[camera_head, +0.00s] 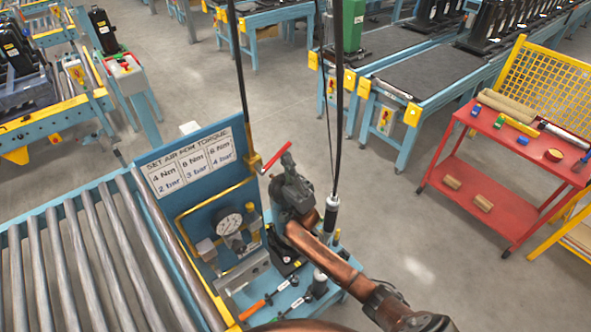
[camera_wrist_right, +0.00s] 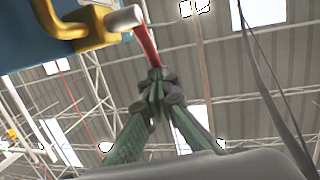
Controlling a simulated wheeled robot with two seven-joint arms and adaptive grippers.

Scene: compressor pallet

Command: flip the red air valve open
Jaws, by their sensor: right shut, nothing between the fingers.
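The red air valve lever (camera_head: 274,160) sticks out up and to the right from the yellow pipe at the right edge of the blue panel. In the right wrist view the red lever (camera_wrist_right: 147,45) runs from a pale round fitting on the yellow pipe (camera_wrist_right: 75,28) down to my fingertips. My right gripper (camera_head: 288,160) is shut and empty, its tips close to the lever's free end. It also shows in the right wrist view (camera_wrist_right: 158,84), where the tips overlap the lever's end; I cannot tell whether they touch. My left gripper is out of view.
A pressure gauge (camera_head: 229,223) sits on the panel below the torque sign (camera_head: 190,165). Hanging tools and cables (camera_head: 338,110) are close to my right arm. A roller conveyor (camera_head: 85,260) lies left. A red cart (camera_head: 500,190) stands right, with clear floor between.

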